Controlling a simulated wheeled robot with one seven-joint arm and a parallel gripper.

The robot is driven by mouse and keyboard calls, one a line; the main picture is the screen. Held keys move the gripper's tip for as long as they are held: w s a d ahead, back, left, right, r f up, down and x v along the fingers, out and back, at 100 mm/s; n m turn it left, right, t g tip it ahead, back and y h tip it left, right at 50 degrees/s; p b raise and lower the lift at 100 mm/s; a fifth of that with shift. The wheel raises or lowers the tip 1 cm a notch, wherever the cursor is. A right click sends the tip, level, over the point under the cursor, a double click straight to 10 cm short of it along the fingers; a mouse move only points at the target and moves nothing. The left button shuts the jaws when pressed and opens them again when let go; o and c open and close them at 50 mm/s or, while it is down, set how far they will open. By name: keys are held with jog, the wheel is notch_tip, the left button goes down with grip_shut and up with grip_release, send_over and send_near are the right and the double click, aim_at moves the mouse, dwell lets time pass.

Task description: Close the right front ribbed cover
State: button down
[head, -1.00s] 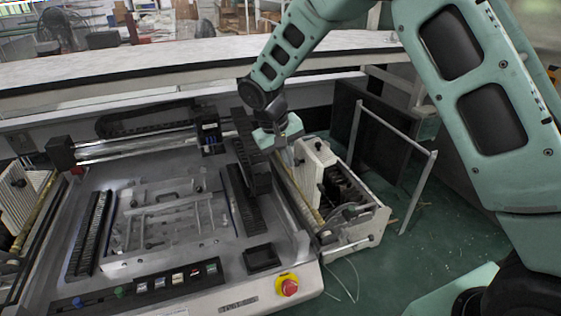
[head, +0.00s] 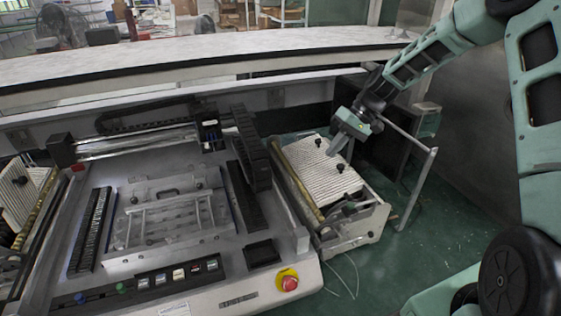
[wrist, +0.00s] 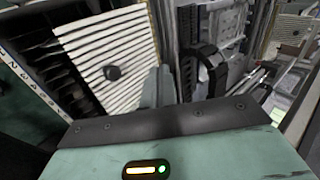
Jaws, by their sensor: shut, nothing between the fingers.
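The right front ribbed cover (head: 312,172) is a cream ribbed panel with two black knobs. In the head view it lies roughly flat over the bay of the right side unit (head: 348,238). In the wrist view the cover (wrist: 105,45) shows at upper left with one black knob, beside a dark slotted bay. I cannot tell whether it sits flush. My gripper (head: 338,152) is shut and empty, pointing down at the cover's right part, near the knobs. The fingers also show in the wrist view (wrist: 157,88). I cannot tell whether they touch the cover.
The grey machine bed (head: 230,262) with a red stop button (head: 288,282) is left of the side unit. A metal rail frame (head: 428,180) stands to the right. A long white-topped counter (head: 200,58) runs behind. Green floor (head: 450,225) is open at right.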

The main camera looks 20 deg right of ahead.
aim_at(346, 171)
jog(key=d+f+y+b, duration=0.2)
jog(key=d+f+y, duration=0.1)
jog(key=d, duration=0.1)
jog(key=shift+f+y+b, duration=0.3)
jog(key=shift+d+f+b, duration=0.45)
jog(key=shift+f, duration=0.15)
jog(key=shift+f, duration=0.1)
